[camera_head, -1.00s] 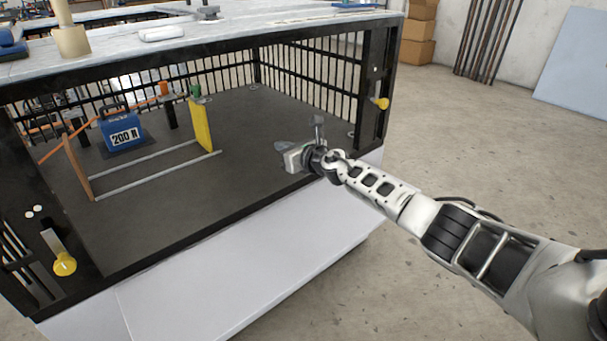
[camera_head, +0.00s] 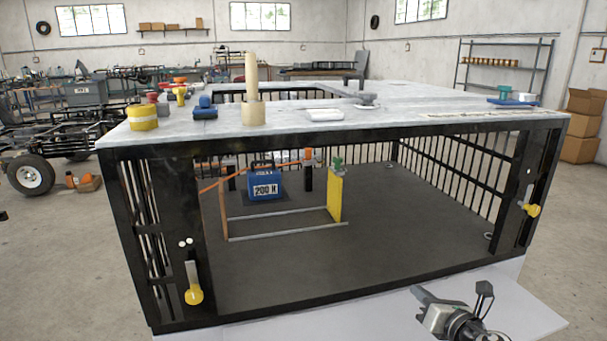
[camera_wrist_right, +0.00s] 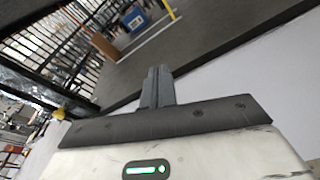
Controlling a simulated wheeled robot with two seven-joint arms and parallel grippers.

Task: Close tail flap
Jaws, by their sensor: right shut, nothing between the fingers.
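The tail flap is a pale grey-white panel (camera_head: 525,300) along the bottom front edge of the black barred bay. It is folded down and slopes outward from the dark floor edge, leaving the bay front open. It also shows as a pale surface in the right wrist view (camera_wrist_right: 235,78). My right gripper (camera_head: 419,293) is in front of the bay, over the flap's right part. Its fingers are shut together and empty in the right wrist view (camera_wrist_right: 159,72), and I cannot tell whether they touch the flap. My left gripper is out of view.
Yellow-knobbed latches stand on the left post (camera_head: 194,293) and right post (camera_head: 532,210). Inside the bay are a blue 200 N weight (camera_head: 265,185) and a yellow plate (camera_head: 335,198). A light worktop (camera_head: 300,117) with small parts covers the bay.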

